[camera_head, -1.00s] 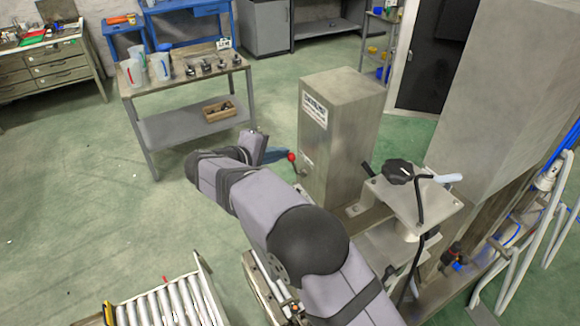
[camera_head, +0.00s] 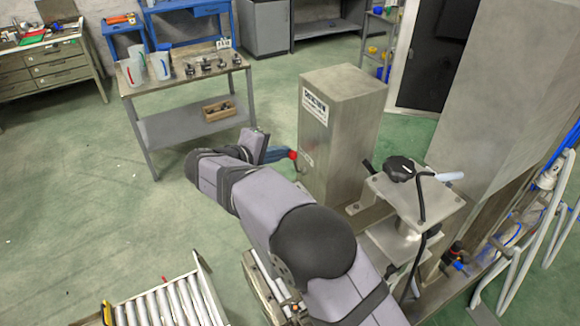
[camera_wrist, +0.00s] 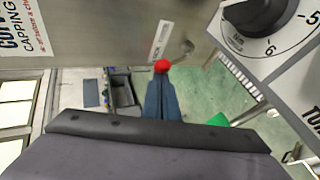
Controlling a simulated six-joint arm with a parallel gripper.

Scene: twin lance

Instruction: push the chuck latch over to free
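The chuck latch is a short metal lever with a red ball knob, low on the side of the steel housing (camera_head: 340,150). Its red knob (camera_head: 293,155) sits just beyond my gripper's tips in the head view. In the wrist view the knob (camera_wrist: 161,66) is at the fingertips, touching or almost touching, with the lever running up right to a metal pivot (camera_wrist: 187,46). My gripper (camera_wrist: 161,80) has its blue fingers together, pointing at the knob. The knob stands out in front of the tips, not visibly between them.
A small label (camera_wrist: 160,40) is beside the latch pivot. A numbered dial (camera_wrist: 262,15) is at the wrist view's upper right. A clamp stand with a black knob (camera_head: 399,169) stands right of the housing. A workbench (camera_head: 185,80) with jugs stands behind; open floor lies left.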

